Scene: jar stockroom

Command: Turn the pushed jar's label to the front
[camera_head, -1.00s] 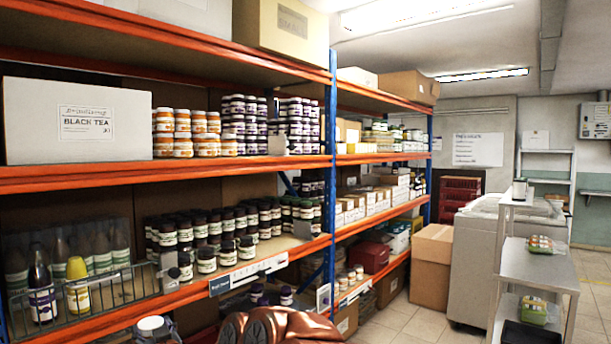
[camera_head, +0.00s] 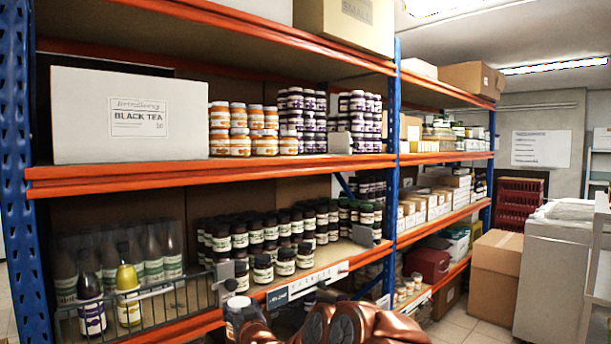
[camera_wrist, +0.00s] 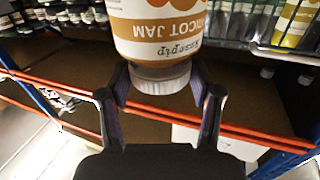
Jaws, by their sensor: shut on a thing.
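A jar of apricot jam (camera_wrist: 160,30) with an orange and white label and a white lid fills the top middle of the wrist view. Its lettering appears upside down there, and its label faces the wrist camera. My gripper (camera_wrist: 160,82) is shut on the jar, with a dark finger on each side near the lid. In the head view the held jar (camera_head: 238,305) is small at the bottom, in front of the shelf, with my gripper partly hidden. Similar orange-labelled jars (camera_head: 240,145) stand stacked on the upper shelf, beside the purple-labelled jars (camera_head: 305,120).
Dark jars (camera_head: 270,235) crowd the lower shelf, with several at its front edge. A wire basket (camera_head: 160,305) with bottles is at left. A white Black Tea box (camera_head: 185,130) stands left of the orange-labelled jars. Blue uprights (camera_head: 392,150) and orange beams (camera_head: 200,175) frame the shelves.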

